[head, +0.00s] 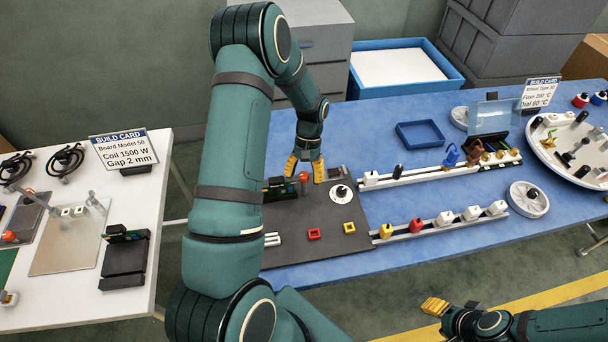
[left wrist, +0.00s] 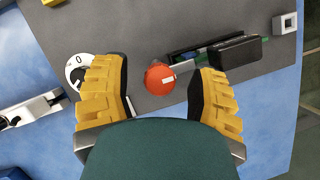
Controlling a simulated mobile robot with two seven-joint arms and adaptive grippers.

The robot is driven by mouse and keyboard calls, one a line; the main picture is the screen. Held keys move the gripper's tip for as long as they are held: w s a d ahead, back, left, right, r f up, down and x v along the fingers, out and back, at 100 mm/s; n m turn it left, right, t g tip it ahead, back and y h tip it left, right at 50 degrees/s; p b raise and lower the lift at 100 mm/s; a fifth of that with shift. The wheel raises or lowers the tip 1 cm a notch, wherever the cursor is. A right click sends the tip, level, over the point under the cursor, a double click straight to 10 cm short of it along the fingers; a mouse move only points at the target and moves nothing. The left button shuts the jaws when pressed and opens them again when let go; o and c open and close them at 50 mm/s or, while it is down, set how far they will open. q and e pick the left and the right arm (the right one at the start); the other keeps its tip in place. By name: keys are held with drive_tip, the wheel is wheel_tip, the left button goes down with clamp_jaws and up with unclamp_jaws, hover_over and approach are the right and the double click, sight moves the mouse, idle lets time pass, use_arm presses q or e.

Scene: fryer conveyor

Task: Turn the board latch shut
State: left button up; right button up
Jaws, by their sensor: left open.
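The red-orange latch knob (head: 304,177), with a pale mark on top, stands on the dark grey panel (head: 320,217). In the left wrist view the knob (left wrist: 160,77) is between the two yellow fingers of my left gripper (left wrist: 160,88), with a gap on both sides. My left gripper (head: 304,168) is open above the knob, pointing down. The black and green board (head: 279,189) sits in its holder just left of the knob; its holder shows beside the right finger in the left wrist view (left wrist: 235,50). My right gripper (head: 435,306) is low at right, away from the panel; its jaw opening is unclear.
A white dial (head: 341,194) is right of the knob on the panel. Red and yellow square pieces (head: 314,234) lie in front. Rails with coloured blocks (head: 440,228) and a blue tray (head: 420,134) stand to the right. My left arm hides the panel's left part.

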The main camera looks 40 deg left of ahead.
use_arm(q)
drive_tip(key=v, duration=1.2)
drive_tip(key=shift+s+f, duration=0.1)
drive_tip(key=shift+s, duration=0.1)
